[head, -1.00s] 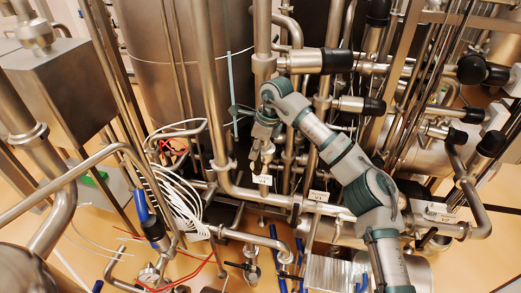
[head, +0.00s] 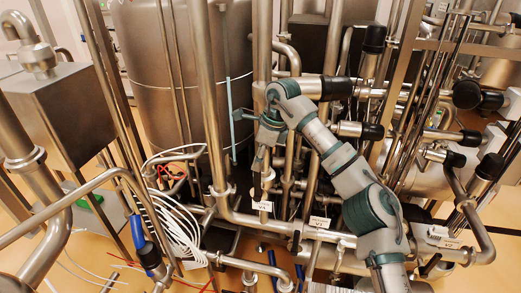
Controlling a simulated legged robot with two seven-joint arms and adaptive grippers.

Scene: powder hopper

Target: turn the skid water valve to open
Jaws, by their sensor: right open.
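My right gripper (head: 248,138) reaches in from the lower right and hangs in front of the vertical steel pipes, left of centre. Its fingers are spread and I see nothing between them. It is above a white tag (head: 262,206) on the pipework. A second white tag (head: 320,222) hangs lower right of it, and a third tag (head: 450,243) is farther right. I cannot tell which fitting is the skid water valve; its handle may be hidden behind my gripper and arm. My left gripper is not in view.
A large steel tank (head: 165,80) stands behind the pipes. A blue-handled fitting (head: 147,250) and coiled white tubes (head: 178,228) are at lower left. Black-capped cylinders (head: 335,88) jut across the pipes around my right arm. A steel box (head: 45,115) is at left.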

